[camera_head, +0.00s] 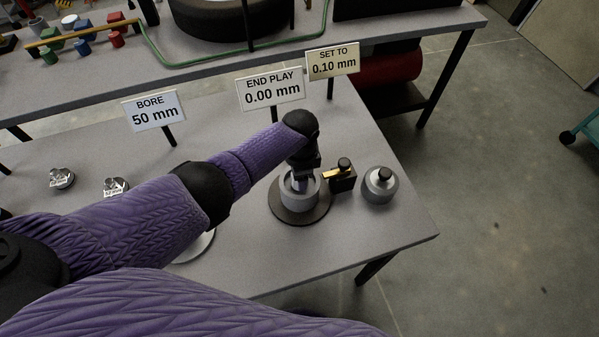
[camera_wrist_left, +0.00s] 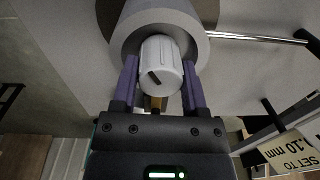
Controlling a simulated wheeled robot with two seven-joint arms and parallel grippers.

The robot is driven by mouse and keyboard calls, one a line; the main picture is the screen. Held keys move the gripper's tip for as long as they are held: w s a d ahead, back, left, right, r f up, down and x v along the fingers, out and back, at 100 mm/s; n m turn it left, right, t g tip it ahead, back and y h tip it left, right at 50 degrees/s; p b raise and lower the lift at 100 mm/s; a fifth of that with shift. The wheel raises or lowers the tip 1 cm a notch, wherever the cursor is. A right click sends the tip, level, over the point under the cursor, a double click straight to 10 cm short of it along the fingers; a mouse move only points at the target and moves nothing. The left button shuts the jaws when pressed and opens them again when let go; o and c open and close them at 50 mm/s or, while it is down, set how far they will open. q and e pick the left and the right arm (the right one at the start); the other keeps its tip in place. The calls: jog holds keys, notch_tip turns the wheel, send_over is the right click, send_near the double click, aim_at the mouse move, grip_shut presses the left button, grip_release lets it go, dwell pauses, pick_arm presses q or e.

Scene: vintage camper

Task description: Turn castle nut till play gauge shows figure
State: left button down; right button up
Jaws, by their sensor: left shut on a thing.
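The castle nut (camera_wrist_left: 160,62) is a pale ribbed cap with a black mark, seen in the left wrist view. It sits in the grey round hub (camera_wrist_left: 203,45), which stands on a dark disc (camera_head: 285,212) in the head view. My left gripper (camera_head: 300,180) reaches down into the hub from above; its purple fingers (camera_wrist_left: 160,80) are shut on the nut, one on each side. In the head view the gripper hides the nut. The end play sign (camera_head: 270,92) reads 0.00 mm. The set-to sign (camera_head: 333,62) reads 0.10 mm. My right gripper is out of view.
A black block with a brass strip (camera_head: 342,178) and a grey round piece with a black knob (camera_head: 379,185) stand right of the hub. A bore sign (camera_head: 152,110) reads 50 mm. Small metal parts (camera_head: 62,178) lie at left. The table's right front corner is clear.

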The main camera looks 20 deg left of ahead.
pick_arm(q)
jog(key=shift+c, duration=0.6)
grip_release()
notch_tip(320, 180, up, 9)
jog(key=p, duration=0.5)
jog(key=shift+s+d, duration=0.1)
jog(key=shift+r, duration=0.5)
